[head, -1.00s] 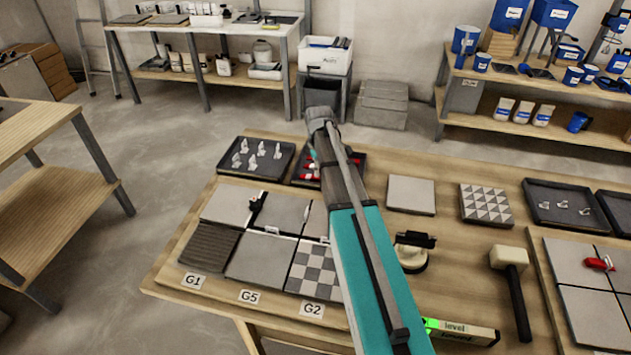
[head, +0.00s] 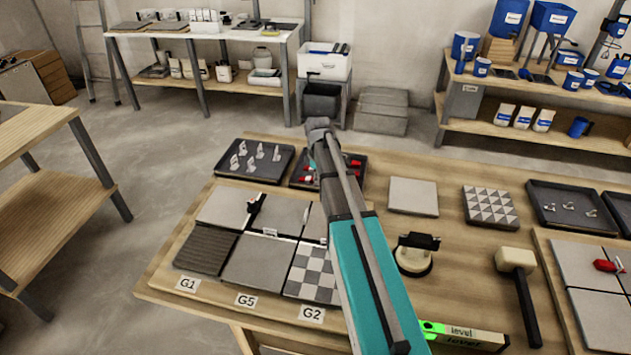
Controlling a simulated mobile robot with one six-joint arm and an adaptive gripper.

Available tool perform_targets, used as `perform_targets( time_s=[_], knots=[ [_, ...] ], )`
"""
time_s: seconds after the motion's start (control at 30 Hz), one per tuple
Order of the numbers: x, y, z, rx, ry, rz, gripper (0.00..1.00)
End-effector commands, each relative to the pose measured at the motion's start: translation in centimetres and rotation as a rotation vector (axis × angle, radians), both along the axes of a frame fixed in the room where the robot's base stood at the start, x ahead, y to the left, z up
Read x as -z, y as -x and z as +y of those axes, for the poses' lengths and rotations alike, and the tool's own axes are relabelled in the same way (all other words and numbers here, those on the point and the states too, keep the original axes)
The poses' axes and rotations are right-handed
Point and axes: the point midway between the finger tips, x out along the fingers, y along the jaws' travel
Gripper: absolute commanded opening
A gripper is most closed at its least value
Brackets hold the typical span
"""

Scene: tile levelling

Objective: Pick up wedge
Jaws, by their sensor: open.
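Red wedges (head: 308,179) lie in a dark tray (head: 301,187) at the back of the work table, just right of the tray of pale clips. More red shows at that tray's right side (head: 356,172), past my arm. My arm crosses the middle of the head view and covers the tray's centre, so I cannot tell how many wedges lie there. Another red wedge (head: 608,265) lies on the grey tiles at the right edge.
A tray of pale clips (head: 257,176) stands at the back left. Tiles (head: 257,262) labelled G1, G5 and G2 lie in front, with a black piece (head: 254,207) standing among them. A suction cup (head: 414,258), mallet (head: 516,262) and level (head: 465,335) lie to the right.

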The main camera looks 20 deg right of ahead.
Motion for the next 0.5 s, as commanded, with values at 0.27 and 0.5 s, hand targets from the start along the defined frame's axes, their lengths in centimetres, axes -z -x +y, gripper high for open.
perform_targets(
  time_s=[0.27,0.5],
  knots=[
    [0.0,0.0,0.02,0.0,0.0,0.0,0.32],
    [0.0,0.0,0.02,0.0,0.0,0.0,0.08]
  ],
)
